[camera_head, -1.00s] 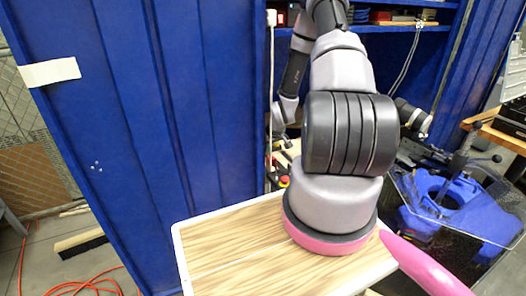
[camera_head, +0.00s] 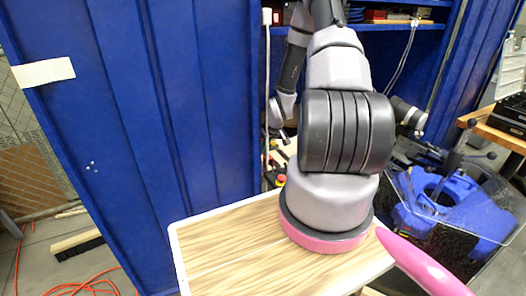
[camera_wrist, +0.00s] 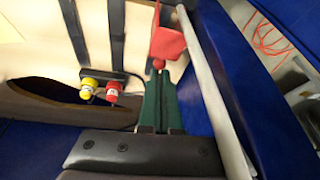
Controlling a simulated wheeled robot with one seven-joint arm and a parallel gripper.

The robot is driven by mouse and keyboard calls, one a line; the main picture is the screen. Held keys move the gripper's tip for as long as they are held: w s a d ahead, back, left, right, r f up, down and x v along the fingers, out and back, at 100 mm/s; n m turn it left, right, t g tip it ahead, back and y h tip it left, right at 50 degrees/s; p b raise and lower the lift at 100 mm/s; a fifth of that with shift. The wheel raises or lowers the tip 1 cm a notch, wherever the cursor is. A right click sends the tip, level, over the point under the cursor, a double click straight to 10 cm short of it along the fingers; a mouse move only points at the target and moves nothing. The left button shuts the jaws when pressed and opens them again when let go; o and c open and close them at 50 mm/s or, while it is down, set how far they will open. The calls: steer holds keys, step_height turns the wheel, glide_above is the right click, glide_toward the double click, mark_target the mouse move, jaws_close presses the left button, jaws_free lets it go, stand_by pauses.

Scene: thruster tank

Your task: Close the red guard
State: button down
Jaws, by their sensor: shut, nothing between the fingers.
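The red guard (camera_wrist: 167,38) is a red piece at the top middle of the wrist view, with a small red ball-like tip just below it. My gripper (camera_wrist: 158,76) is shut and empty, with its dark green fingers pointing up at the guard. The fingertips are right at the red tip; I cannot tell whether they touch it. In the head view the guard cannot be made out, and my wrist hangs in front of the blue cabinet opening, with the fingers too small to read.
A yellow button (camera_wrist: 90,86) and a red button (camera_wrist: 112,90) stand left of my fingers. A pale upright bar (camera_wrist: 212,90) and a blue panel (camera_wrist: 250,85) are close on the right. In the head view, a clear-sided tank with a blue thruster part (camera_head: 455,205) stands at the right.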

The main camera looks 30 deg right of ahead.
steer(key=shift+r, duration=0.5)
steer(key=w, duration=0.1)
steer(key=w+f, duration=0.1)
steer(key=w+a, duration=0.1)
steer(key=shift+w+f, duration=0.15)
steer(key=shift+w, duration=0.2)
steer(key=v, duration=1)
